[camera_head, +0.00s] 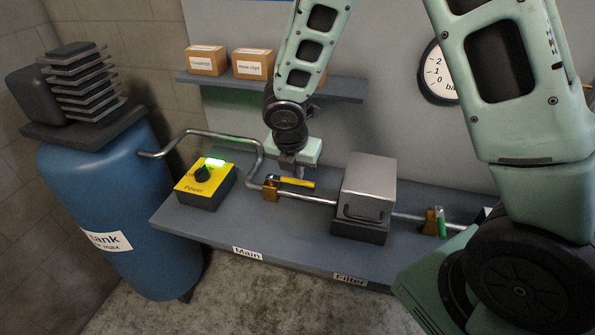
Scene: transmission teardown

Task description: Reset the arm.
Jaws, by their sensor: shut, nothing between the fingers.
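My gripper (298,173) points down at the end of my pale green arm, in the middle of the head view. It is shut and empty, just above or behind the yellow valve handle (297,182) on the pipe. I cannot tell whether it touches the handle. The handle lies roughly along the pipe, beside its brass valve body (270,190). My arm's large near links fill the right side and hide part of the bench and wall.
A metal filter box (369,187) stands right of my gripper on the grey bench (300,232). A yellow power box (206,180) with a lit green lamp is left. A green-handled valve (441,222) is right. A blue tank (110,205) stands far left. A shelf (345,90) holds cardboard boxes.

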